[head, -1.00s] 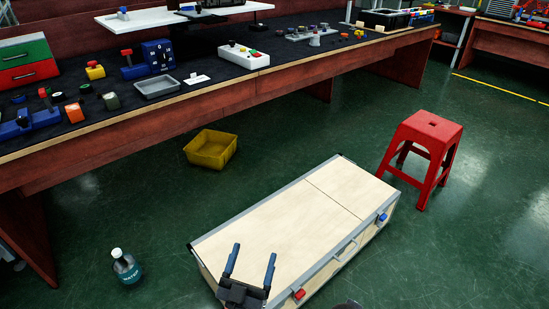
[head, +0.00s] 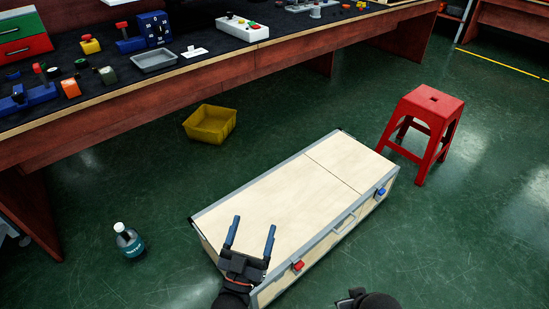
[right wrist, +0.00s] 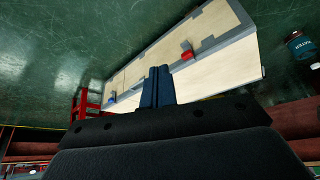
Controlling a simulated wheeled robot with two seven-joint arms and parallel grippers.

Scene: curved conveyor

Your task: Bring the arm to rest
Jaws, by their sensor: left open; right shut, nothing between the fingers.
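My left gripper (head: 250,232) is open and empty at the near end of the wooden case, in front of its pale top in the head view. I cannot tell whether it touches the case. My right gripper (head: 350,297) shows only partly at the bottom edge of the head view, right of the case's near end. In the right wrist view, its two fingers (right wrist: 157,88) are together with nothing between them. The wooden case (head: 290,190) lies on the floor with a red latch (head: 297,265) and a blue latch (head: 381,191); it also shows in the right wrist view (right wrist: 215,75).
A red stool (head: 428,108) stands right of the case. A yellow bin (head: 210,123) and a bottle (head: 129,241) are on the green floor to the left. A long workbench (head: 190,94) with parts on it runs across the back.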

